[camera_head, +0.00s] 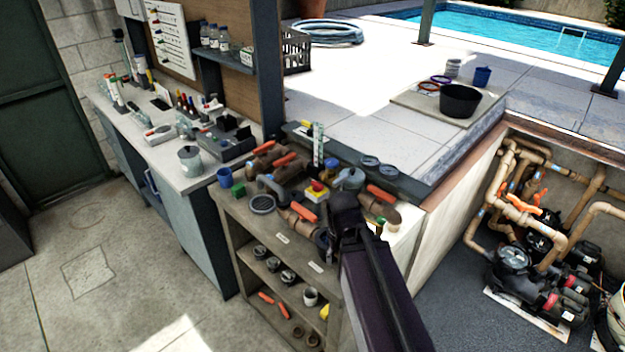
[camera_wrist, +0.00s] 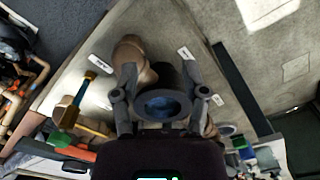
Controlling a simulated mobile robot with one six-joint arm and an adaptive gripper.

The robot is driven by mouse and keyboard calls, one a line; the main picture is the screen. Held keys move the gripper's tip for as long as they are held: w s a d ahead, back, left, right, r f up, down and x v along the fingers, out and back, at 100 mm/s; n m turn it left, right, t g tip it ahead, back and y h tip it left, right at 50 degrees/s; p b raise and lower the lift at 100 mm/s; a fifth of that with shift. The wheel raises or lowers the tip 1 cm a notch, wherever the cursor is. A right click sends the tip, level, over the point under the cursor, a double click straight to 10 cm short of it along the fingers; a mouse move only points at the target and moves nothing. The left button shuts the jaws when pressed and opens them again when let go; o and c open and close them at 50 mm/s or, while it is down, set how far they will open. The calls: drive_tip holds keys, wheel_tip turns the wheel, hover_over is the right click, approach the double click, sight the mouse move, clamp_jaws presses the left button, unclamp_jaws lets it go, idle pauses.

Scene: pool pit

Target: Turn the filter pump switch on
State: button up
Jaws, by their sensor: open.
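My gripper (camera_head: 329,238) is over the front right part of the bench, right of and nearer than the box. In the wrist view my gripper (camera_wrist: 161,92) is open, with its fingers apart on either side of a dark round pipe fitting (camera_wrist: 162,104) with a blue inside. I cannot tell if they touch it. The pump equipment (camera_head: 513,258) is in the pit at right.
Brown pipes with orange handles (camera_head: 382,193) crowd the bench around my gripper. A shelf unit (camera_head: 250,246) with small parts is below. The floor at left is clear.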

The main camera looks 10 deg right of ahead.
idle(0.3)
wheel_tip(320, 180, up, 17)
drive_tip(key=n+p, duration=0.7)
drive_tip(key=p, duration=1)
hover_over(317, 182)
drive_tip(key=shift+s+f, duration=0.1)
drive_tip(key=shift+f, duration=0.05)
drive_tip(key=shift+f+b, duration=0.2)
drive_tip(key=shift+b, duration=0.15)
wheel_tip(317, 182, down, 13)
drive_tip(key=b, duration=1.3)
drive_tip(key=shift+f, duration=0.2)
